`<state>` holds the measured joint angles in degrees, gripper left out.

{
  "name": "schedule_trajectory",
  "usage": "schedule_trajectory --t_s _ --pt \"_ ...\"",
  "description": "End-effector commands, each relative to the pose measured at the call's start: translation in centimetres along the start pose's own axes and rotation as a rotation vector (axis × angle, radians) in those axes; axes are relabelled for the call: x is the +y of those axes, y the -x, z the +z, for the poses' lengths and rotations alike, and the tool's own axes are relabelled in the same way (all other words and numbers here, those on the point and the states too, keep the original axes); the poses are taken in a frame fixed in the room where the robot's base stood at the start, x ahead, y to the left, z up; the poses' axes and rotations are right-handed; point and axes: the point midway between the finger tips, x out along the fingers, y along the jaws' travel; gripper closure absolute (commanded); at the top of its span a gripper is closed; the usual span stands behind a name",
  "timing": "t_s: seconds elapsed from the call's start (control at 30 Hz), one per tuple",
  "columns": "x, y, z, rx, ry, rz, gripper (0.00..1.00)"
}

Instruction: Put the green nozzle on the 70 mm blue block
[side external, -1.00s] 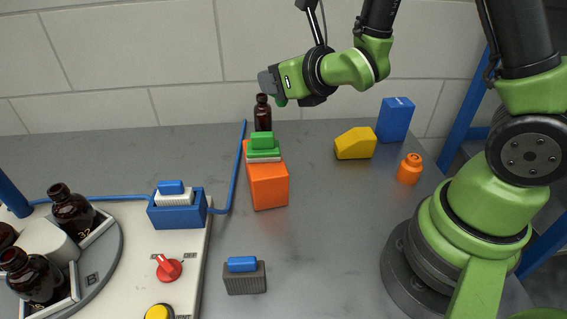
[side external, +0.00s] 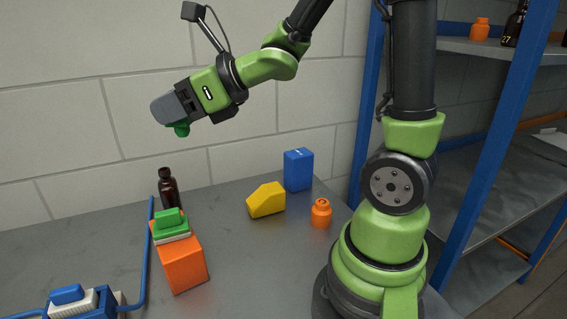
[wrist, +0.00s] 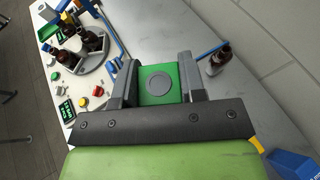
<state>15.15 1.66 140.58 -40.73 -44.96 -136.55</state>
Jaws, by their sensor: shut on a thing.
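My gripper (side external: 172,112) is up in the air at the left of the side view, above and behind the table's bottle. It is shut on the green nozzle (side external: 180,129), whose lower end sticks out below the fingers. In the wrist view the nozzle (wrist: 157,84) shows as a green square with a grey disc, held between the two grey fingers. A tall blue block (side external: 298,170) stands at the back right of the table, well apart from the gripper. Its small top marking is too small to read. The blue block (wrist: 291,164) also shows at the wrist view's lower right corner.
A dark bottle (side external: 168,188) stands behind an orange block (side external: 181,268) carrying a green-and-white piece (side external: 169,224). A yellow block (side external: 266,200) and a small orange bottle (side external: 321,213) are near the blue block. A blue-framed shelf (side external: 493,140) stands at right.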

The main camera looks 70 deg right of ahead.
Motion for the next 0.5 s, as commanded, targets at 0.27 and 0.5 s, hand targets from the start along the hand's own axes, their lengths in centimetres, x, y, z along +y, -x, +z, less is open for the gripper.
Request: schedule_trajectory --t_s 0.27,0.5 --pt "0.0 2.0 5.0 -0.009 0.007 -0.002 0.89" --pt "0.0 2.9 7.2 -0.007 0.005 0.0 0.89"
